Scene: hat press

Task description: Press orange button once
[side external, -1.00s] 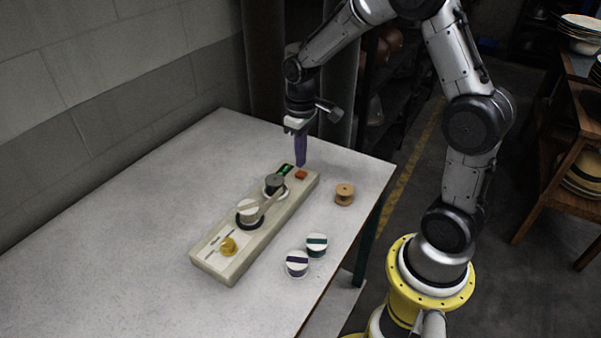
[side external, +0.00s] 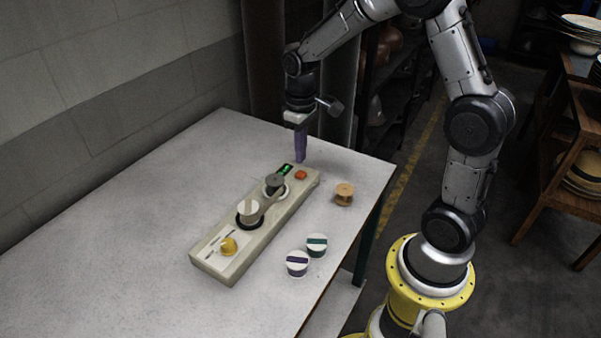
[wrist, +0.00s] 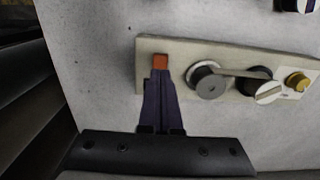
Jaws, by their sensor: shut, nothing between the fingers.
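The orange button (side external: 300,175) is a small square at the far end of a long beige panel (side external: 268,240) on the table. It also shows in the wrist view (wrist: 159,62), just past the fingertips. My gripper (side external: 301,160) has purple fingers, shut and empty, pointing down. The tips hang a little above the button in the side external view, with a small gap between. In the wrist view the closed tips (wrist: 160,72) line up with the button's near edge.
A wooden spool (side external: 344,193) and two lidded pots (side external: 317,245) (side external: 297,262) stand to the right. The table's left side is clear.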

